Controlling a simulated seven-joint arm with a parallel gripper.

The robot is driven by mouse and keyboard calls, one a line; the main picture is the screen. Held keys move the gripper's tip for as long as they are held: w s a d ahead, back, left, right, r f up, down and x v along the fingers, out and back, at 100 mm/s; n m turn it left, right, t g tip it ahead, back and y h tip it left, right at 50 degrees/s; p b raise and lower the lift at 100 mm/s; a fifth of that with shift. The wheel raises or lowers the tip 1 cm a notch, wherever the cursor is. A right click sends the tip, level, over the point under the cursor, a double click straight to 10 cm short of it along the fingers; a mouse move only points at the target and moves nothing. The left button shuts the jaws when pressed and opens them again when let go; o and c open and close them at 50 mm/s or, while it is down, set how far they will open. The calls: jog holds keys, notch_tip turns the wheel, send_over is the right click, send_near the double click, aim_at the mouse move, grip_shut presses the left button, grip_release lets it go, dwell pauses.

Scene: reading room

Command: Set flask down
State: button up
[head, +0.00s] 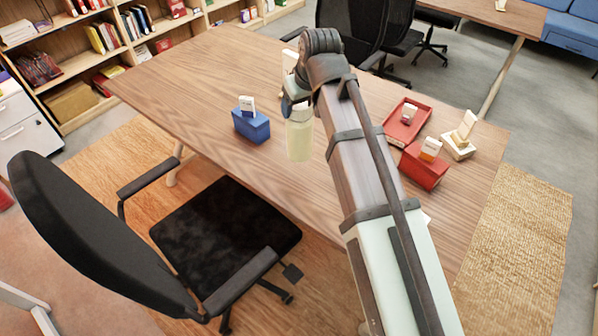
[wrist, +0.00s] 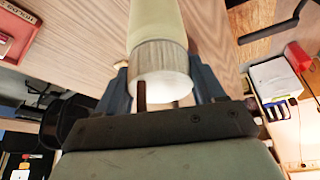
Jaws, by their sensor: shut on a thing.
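The flask (head: 299,138) is pale yellow-green with a silvery metal cap. It hangs upright below my gripper (head: 298,106), over the wooden table (head: 215,72). The head view does not clearly show whether its base touches the tabletop. In the wrist view, the flask (wrist: 155,22) and its metal cap (wrist: 160,62) sit between the two fingers of my gripper (wrist: 161,84). The fingers are shut on the cap end. The flask's far end is out of the wrist view.
A blue box (head: 252,127) with a white card stands left of the flask. A red tray (head: 397,133), a red box (head: 424,170) and a pale stand (head: 458,150) are to the right, beyond my arm. An office chair (head: 225,235) is at the near side. Tabletop left of the blue box is clear.

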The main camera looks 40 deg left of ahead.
aim_at(300, 136)
jog(key=shift+f, duration=5.2)
jog(key=o, duration=1.6)
jog(key=shift+o, duration=0.2)
jog(key=v, duration=1.2)
jog(key=shift+r, duration=0.25)
